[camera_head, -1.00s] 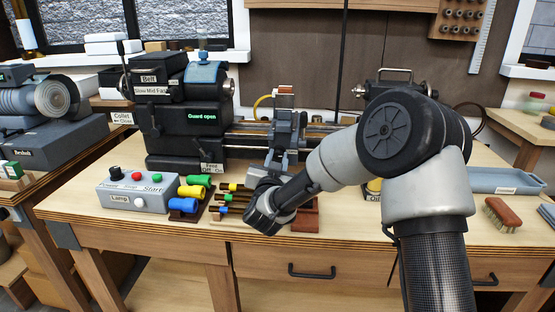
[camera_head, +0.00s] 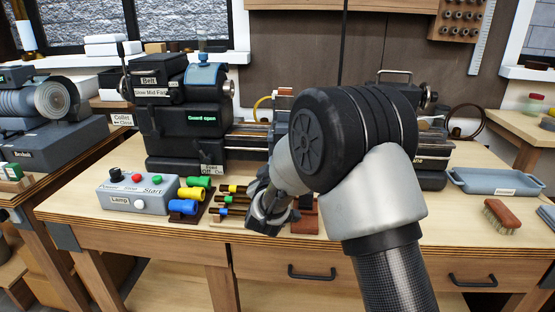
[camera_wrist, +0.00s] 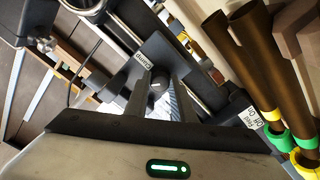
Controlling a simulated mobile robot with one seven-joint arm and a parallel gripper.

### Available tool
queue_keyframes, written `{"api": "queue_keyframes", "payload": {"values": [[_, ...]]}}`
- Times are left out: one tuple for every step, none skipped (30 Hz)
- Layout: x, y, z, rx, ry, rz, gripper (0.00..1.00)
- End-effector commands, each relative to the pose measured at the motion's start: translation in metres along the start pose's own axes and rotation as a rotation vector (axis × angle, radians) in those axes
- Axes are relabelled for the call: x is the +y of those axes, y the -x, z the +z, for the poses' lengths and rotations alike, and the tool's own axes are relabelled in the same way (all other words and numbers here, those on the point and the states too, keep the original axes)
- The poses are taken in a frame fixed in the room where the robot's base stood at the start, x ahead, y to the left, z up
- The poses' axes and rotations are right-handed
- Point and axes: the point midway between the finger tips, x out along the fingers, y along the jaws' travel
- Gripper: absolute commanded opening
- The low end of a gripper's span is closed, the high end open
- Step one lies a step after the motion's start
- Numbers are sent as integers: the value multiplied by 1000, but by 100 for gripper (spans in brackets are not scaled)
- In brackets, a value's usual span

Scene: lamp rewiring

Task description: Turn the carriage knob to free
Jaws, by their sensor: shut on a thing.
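In the wrist view my gripper (camera_wrist: 160,98) has its two dark fingers on either side of a small dark knob (camera_wrist: 157,82), which I take to be the carriage knob. The fingers are shut on it. A small label plate (camera_wrist: 146,59) sits just beyond the knob; its text is too small to read surely. In the head view my arm covers most of the lathe carriage (camera_head: 281,128), and the knob and fingertips are hidden. My wrist is low in front of the lathe, above the bench.
The lathe headstock (camera_head: 190,120) stands left of my arm, showing "Guard open". A lamp control box (camera_head: 138,191) and coloured-handled tools (camera_head: 190,195) are close by on the left. A blue tray (camera_head: 500,181) and brush (camera_head: 500,216) are right.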

Motion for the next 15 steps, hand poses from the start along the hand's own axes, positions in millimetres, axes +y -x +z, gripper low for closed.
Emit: {"api": "queue_keyframes", "payload": {"values": [[0, 1, -2, 0, 47, -1, 0], [0, 1, -2, 0, 75, -2, 0], [0, 1, -2, 0, 113, -2, 0], [0, 0, -1, 0, 143, -2, 0], [0, 1, -2, 0, 170, -2, 0], [0, 0, -1, -1, 208, -2, 0], [0, 1, -1, -1, 236, -3, 0], [0, 1, -1, 0, 264, -3, 0], [0, 0, -1, -1, 299, -2, 0], [0, 1, -2, -1, 325, -3, 0], [0, 1, -1, -1, 351, -2, 0], [1, 0, -1, -1, 383, -2, 0], [1, 0, -1, -1, 407, -2, 0], [1, 0, -1, -1, 430, -2, 0], [1, 0, -1, -1, 459, -2, 0]]}}
